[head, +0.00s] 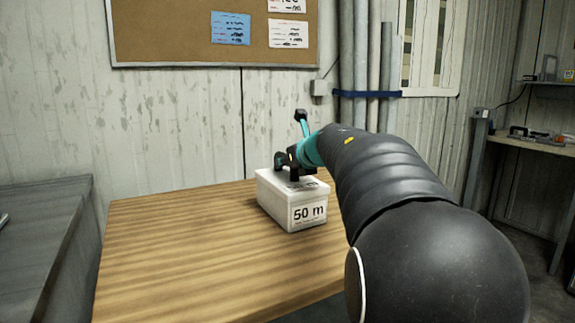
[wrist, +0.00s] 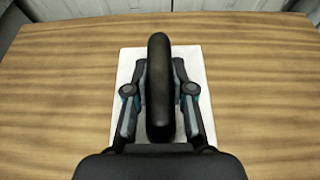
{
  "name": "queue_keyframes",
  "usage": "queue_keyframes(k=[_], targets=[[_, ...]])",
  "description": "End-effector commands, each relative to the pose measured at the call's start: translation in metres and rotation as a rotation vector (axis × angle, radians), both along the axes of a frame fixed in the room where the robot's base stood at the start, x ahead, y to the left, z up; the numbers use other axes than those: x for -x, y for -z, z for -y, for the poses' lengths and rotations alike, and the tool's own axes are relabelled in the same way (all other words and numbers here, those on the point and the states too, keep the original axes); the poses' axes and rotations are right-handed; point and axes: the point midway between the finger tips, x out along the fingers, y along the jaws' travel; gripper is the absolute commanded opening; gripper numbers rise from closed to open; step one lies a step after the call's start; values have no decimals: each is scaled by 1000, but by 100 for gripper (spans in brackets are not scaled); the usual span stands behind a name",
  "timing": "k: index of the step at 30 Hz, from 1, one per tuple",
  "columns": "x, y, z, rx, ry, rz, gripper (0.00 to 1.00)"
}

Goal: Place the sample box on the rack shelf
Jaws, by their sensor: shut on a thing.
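The sample box (head: 278,206) is a white box with a "50 m" label on its front. It appears upright on the wooden table, though a small gap beneath it would be hard to see. My gripper (head: 295,172) is above its lid. In the wrist view, the gripper's fingers (wrist: 160,75) are on both sides of a long black bar, which looks like the box's handle (wrist: 159,90), and are shut on it. White lid edges (wrist: 195,62) show around the fingers. I cannot clearly identify the rack shelf; a wall shelf (head: 548,83) shows at the far right.
The wooden table (head: 180,240) is otherwise clear around the box. A grey bench (head: 45,225) stands at the left. A wall with a cork board (head: 160,35) and vertical pipes (head: 372,70) is behind. A cluttered workbench (head: 535,143) stands at the right.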

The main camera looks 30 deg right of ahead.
Motion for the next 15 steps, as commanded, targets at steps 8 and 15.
queue_keyframes(k=[8, 15], targets=[[0, -1, 0, 2, 1, 5, 0], [0, 2, 0, 0, 1, 1, 48]])
